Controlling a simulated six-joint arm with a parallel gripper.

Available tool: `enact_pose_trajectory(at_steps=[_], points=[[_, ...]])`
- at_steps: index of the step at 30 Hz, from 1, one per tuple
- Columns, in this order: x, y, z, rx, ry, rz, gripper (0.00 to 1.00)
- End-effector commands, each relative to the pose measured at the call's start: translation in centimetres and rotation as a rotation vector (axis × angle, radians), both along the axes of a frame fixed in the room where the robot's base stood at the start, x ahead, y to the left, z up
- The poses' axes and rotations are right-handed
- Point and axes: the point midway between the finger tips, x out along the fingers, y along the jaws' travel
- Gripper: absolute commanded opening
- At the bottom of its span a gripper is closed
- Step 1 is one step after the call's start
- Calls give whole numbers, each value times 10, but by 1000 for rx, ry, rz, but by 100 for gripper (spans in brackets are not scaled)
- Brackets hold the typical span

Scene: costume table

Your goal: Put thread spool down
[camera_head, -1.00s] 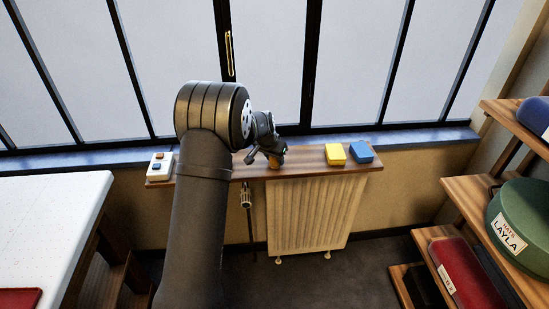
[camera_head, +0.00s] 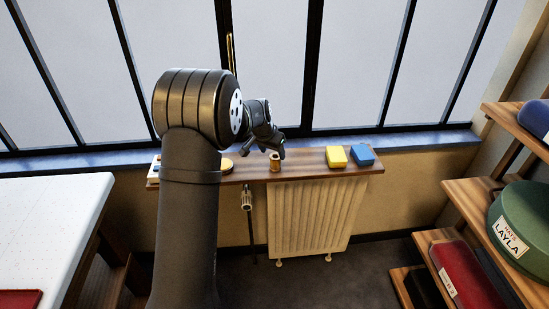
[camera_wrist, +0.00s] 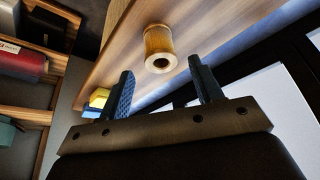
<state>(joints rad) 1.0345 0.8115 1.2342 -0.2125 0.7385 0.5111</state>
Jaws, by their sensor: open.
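The thread spool (camera_head: 275,162) stands upright on the wooden shelf (camera_head: 315,169) above the radiator, near the middle of its length. It looks tan-gold with a pale rim and a dark centre hole. In the wrist view the spool (camera_wrist: 159,48) stands beyond the fingertips, clear of both fingers. My gripper (camera_head: 280,151) is open and empty, close to the spool and slightly above it in the head view. In the wrist view its two dark fingers (camera_wrist: 166,84) are spread apart with nothing between them.
A yellow block (camera_head: 336,156) and a blue block (camera_head: 361,154) sit on the shelf to the right. A round yellowish object (camera_head: 227,164) shows beside my arm at left. The window stands behind the shelf. A white table (camera_head: 55,215) is at left, shelves with a green hatbox (camera_head: 515,215) at right.

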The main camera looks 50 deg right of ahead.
Motion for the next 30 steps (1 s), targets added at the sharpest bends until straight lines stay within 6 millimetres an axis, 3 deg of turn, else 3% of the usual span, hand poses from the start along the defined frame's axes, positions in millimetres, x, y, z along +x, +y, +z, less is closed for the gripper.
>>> enact_pose_trajectory(at_steps=[3, 9, 10, 26, 30], points=[[-1, 9, 22, -2, -1, 0, 60], [-3, 18, 45, 0, -1, 0, 60], [-3, 19, 46, 0, 0, 1, 63], [-3, 21, 51, 0, 0, 0, 63], [-3, 20, 65, -3, -1, 0, 63]])
